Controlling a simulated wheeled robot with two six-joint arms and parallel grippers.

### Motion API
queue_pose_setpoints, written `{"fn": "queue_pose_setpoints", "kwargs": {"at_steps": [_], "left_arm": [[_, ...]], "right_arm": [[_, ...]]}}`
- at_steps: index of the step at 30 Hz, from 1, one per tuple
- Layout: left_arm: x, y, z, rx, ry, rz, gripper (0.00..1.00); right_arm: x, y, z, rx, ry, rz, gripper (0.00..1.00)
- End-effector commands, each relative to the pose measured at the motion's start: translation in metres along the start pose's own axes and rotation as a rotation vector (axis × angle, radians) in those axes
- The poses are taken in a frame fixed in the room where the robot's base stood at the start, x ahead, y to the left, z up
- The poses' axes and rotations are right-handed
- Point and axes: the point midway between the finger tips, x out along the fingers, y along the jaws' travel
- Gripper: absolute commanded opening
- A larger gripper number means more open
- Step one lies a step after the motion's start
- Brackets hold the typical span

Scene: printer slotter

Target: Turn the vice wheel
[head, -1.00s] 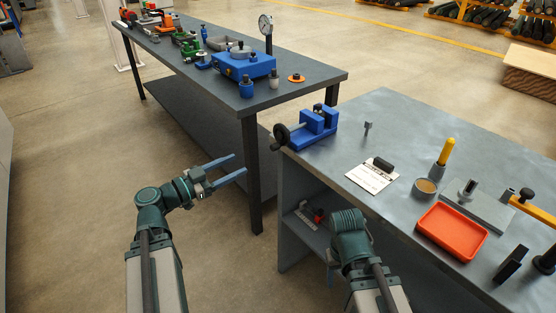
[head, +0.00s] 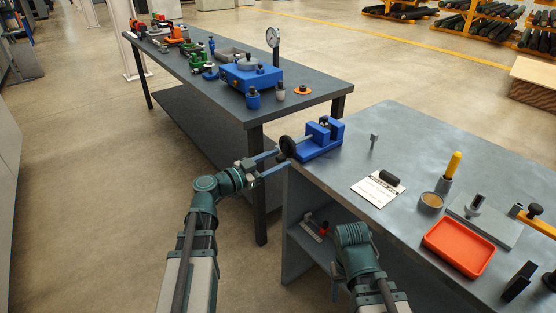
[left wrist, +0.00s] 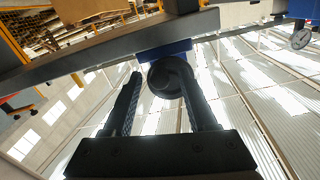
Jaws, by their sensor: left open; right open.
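The blue vice (head: 320,139) stands at the near left corner of the right bench, with its dark round wheel (head: 287,147) sticking out past the bench edge. My left gripper (head: 281,161) is open at the wheel, its fingers pointing right. In the left wrist view the wheel (left wrist: 170,77) shows at the fingertips, between the two fingers (left wrist: 160,78); I cannot tell whether they touch it. The blue vice body (left wrist: 165,50) is behind it. My right arm is low in front of the right bench; only a sliver of its gripper (head: 334,288) shows.
The right bench (head: 415,150) also holds a white card (head: 377,192), an orange-red tray (head: 460,246) and a yellow-handled tool (head: 452,166). The left bench (head: 305,100) carries a blue fixture (head: 250,76) and several small parts. A gap lies between the benches.

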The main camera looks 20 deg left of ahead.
Motion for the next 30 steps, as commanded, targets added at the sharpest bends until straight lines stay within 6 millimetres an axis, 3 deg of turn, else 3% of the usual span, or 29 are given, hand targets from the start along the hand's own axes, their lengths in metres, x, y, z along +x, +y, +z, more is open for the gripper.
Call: {"fn": "queue_pose_setpoints", "kwargs": {"at_steps": [12, 22, 30], "left_arm": [[0.0066, 0.0003, 0.0000, 0.000, 0.000, 0.000, 0.58], [0.0064, 0.0003, 0.0000, 0.000, 0.000, 0.000, 0.00], [0.0063, 0.0004, -0.0001, -0.004, 0.000, 0.000, 0.00]], "right_arm": [[0.0000, 0.0000, 0.0000, 0.000, 0.000, 0.000, 0.61], [0.0000, 0.0000, 0.0000, 0.000, 0.000, 0.000, 0.61], [-0.0001, 0.0000, 0.0000, 0.000, 0.000, 0.000, 0.61]]}}
